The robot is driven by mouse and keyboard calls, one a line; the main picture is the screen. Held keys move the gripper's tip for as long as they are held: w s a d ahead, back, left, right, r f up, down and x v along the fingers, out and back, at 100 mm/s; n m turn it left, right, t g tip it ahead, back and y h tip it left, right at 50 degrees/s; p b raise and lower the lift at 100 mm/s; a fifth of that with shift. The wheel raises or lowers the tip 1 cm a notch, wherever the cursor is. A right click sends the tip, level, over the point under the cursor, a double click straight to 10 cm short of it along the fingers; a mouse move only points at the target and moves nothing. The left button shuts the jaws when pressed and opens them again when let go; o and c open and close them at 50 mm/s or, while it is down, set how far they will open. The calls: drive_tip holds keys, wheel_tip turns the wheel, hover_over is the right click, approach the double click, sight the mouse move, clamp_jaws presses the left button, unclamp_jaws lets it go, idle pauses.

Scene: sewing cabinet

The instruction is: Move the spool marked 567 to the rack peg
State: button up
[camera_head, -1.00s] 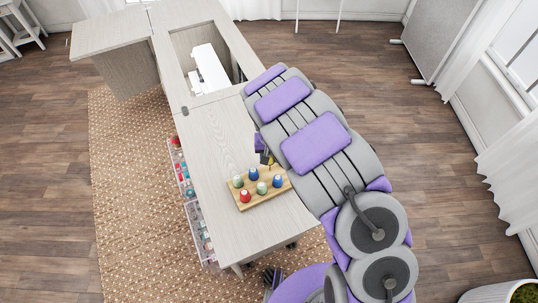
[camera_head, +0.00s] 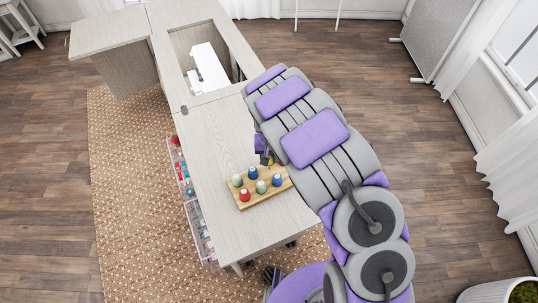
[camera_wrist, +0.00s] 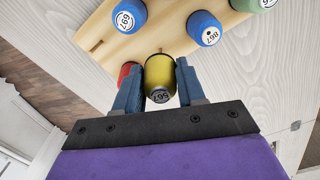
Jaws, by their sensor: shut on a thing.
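My gripper (camera_wrist: 160,85) is shut on a yellow spool (camera_wrist: 160,72), with a blue-grey finger on each side of it. The label on the spool's end reads 567, seen at an angle. In the wrist view the spool shows in front of the wooden rack's edge; I cannot tell its exact height or whether it touches the rack. The wooden rack (camera_wrist: 178,38) has a short brown peg or hole (camera_wrist: 97,45) with no spool on it. In the head view the rack (camera_head: 250,203) lies on the cabinet top, and my gripper is mostly hidden by my arm at its far right side.
The rack holds a blue spool marked 697 (camera_wrist: 129,15), a blue one marked 867 (camera_wrist: 204,28), a red spool (camera_head: 245,194) and green spools (camera_head: 237,180). The cabinet top (camera_head: 215,140) is clear beyond the rack. A white sewing machine (camera_head: 209,68) sits farther back.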

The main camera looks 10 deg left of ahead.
drive_tip(key=shift+f, duration=1.8)
idle(0.4)
drive_tip(key=o, duration=1.2)
wheel_tip(320, 180, up, 17)
drive_tip(key=shift+a+r+p, duration=0.1)
drive_tip(key=shift+r+p, duration=0.05)
drive_tip(key=shift+p, duration=0.95)
